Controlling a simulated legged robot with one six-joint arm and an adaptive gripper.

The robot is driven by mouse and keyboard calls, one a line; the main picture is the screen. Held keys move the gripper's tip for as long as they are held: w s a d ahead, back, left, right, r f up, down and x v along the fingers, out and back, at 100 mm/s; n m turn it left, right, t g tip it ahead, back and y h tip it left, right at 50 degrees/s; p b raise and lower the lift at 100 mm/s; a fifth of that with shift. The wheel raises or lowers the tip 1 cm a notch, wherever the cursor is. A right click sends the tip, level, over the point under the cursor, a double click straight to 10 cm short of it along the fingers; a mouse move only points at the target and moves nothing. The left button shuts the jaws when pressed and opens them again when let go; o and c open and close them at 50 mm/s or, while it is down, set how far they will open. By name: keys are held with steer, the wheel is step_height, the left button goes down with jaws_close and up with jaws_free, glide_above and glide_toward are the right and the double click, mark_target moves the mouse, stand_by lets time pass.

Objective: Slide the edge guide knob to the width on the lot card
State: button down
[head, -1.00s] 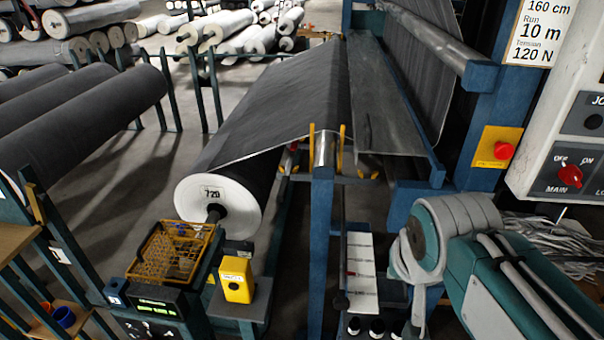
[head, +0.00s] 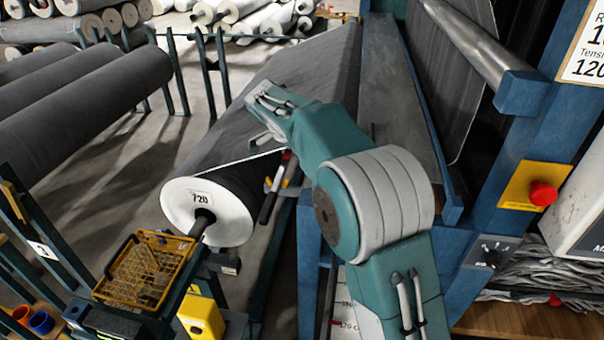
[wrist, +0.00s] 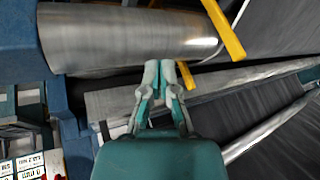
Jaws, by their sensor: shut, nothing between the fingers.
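My gripper (wrist: 165,68) is shut and empty in the wrist view, its tips just below a shiny metal roller (wrist: 130,38). In the head view my arm reaches up and left over the cloth, and I cannot make out the fingers. A white width scale (head: 345,322) shows in part beside my arm, with a "170" mark readable. White printed panels, probably the same scale, show at the lower left of the wrist view (wrist: 28,165). I cannot pick out the edge guide knob; my arm covers that area. The lot card (head: 588,45) is cut off at the upper right, its width line unreadable now.
Yellow guide posts (wrist: 224,28) stand close to my fingertips. An orange basket (head: 145,270) and a yellow box (head: 202,318) stand in front. A red button (head: 542,193) is at right.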

steer(key=w+a+f+m, duration=0.1)
steer(key=f, duration=0.1)
steer(key=w+a+f+m, duration=0.1)
steer(key=w+a+f, duration=0.1)
steer(key=w+a+f+m+h, duration=0.1)
steer(key=f, duration=0.1)
steer(key=shift+w+a, duration=0.15)
steer(key=shift+a, duration=0.25)
steer(key=x, duration=1)
steer(key=shift+w, duration=0.15)
steer(key=shift+r, duration=0.1)
steer(key=shift+w, duration=0.15)
